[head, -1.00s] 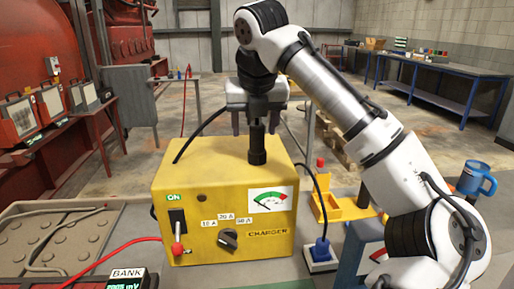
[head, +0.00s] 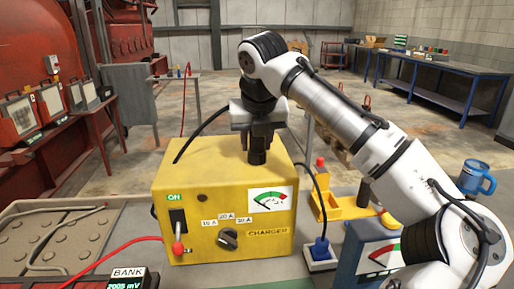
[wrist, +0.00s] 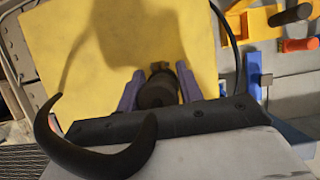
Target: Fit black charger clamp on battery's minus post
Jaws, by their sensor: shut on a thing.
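The black charger clamp (head: 257,156) stands upright on top of the yellow charger (head: 180,175). My gripper (head: 259,146) comes down over it from above and is shut on its upper part. In the wrist view the clamp's dark round end (wrist: 157,92) sits between my two purplish fingers. A black cable runs behind the gripper to the charger's top left.
A red cable (head: 110,255) crosses the front left near a BANK meter (head: 128,277). A blue plug (head: 320,250), a yellow holder (head: 345,208), a blue dial box (head: 372,262) and a blue mug (head: 477,178) stand to the right.

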